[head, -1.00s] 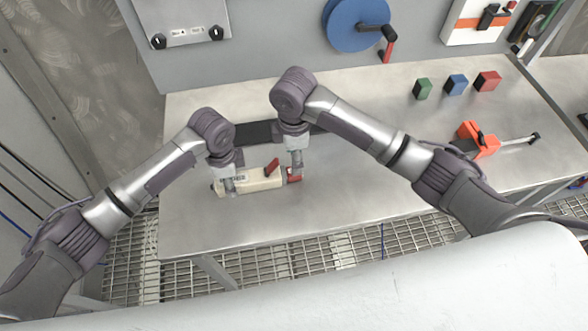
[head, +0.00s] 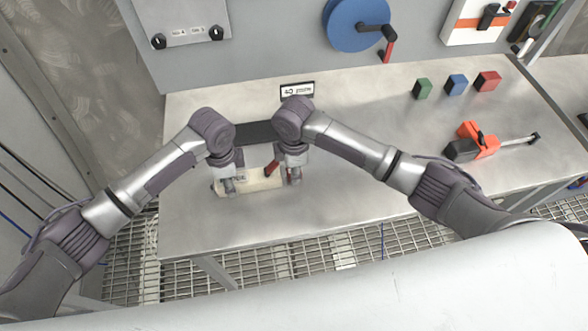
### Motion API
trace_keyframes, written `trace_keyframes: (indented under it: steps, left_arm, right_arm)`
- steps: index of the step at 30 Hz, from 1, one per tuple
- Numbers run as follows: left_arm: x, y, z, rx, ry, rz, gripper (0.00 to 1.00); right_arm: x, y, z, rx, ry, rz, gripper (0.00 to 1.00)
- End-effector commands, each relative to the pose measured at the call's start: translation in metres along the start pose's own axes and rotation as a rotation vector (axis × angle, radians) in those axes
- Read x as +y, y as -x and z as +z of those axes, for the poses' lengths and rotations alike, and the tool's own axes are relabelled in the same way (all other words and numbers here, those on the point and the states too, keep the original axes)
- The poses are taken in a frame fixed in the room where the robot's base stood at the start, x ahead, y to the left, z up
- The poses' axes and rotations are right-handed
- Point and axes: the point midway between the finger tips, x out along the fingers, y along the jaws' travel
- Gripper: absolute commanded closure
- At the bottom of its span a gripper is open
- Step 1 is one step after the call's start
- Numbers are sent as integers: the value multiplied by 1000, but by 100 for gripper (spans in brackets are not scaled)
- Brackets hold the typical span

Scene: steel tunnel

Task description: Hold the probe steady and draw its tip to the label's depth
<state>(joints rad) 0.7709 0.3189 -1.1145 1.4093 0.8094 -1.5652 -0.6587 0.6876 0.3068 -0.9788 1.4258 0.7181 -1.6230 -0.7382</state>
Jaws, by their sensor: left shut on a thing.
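The probe (head: 262,184) is a cream bar lying on the steel bench, with a red lever (head: 271,167) standing up from its top. My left gripper (head: 230,188) is over the probe's left part and shut on it. My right gripper (head: 292,180) is down at the probe's right end, where a red piece is mostly hidden behind the fingers. I cannot tell whether the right fingers are open or shut. A white label (head: 297,90) in a dark frame stands at the back of the bench and seems to read 40; its smaller print is too small to read.
A dark strip (head: 257,133) lies behind the probe. Green (head: 422,89), blue (head: 456,85) and red (head: 487,81) blocks stand at the back right. An orange and black tool (head: 476,142) lies at the right. The bench between my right arm and the blocks is clear.

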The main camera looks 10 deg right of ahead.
Motion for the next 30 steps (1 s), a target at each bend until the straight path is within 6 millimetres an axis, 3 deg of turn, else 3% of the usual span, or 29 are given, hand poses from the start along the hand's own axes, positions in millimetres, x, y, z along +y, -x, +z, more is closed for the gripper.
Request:
trace_keyframes:
  steps: [1,4,12,21,28,29,30]
  left_arm:
    - [1,-1,0,0,-1,2,92]
    - [1,-1,0,0,-1,2,92]
    - [1,-1,0,0,-1,2,92]
    - [0,-1,1,-2,0,2,92]
    - [0,-1,2,-4,1,2,92]
    - [0,-1,2,-5,1,2,92]
    - [0,-1,2,-5,1,2,92]
  right_arm:
    - [0,0,0,0,0,0,85]
    - [0,0,0,0,0,0,100]
    - [0,0,3,0,-1,0,100]
    - [0,0,42,-3,-2,1,100]
    - [1,0,42,-3,-2,1,100]
    - [1,0,42,-3,-2,1,64]
    - [1,0,42,-3,-2,1,57]
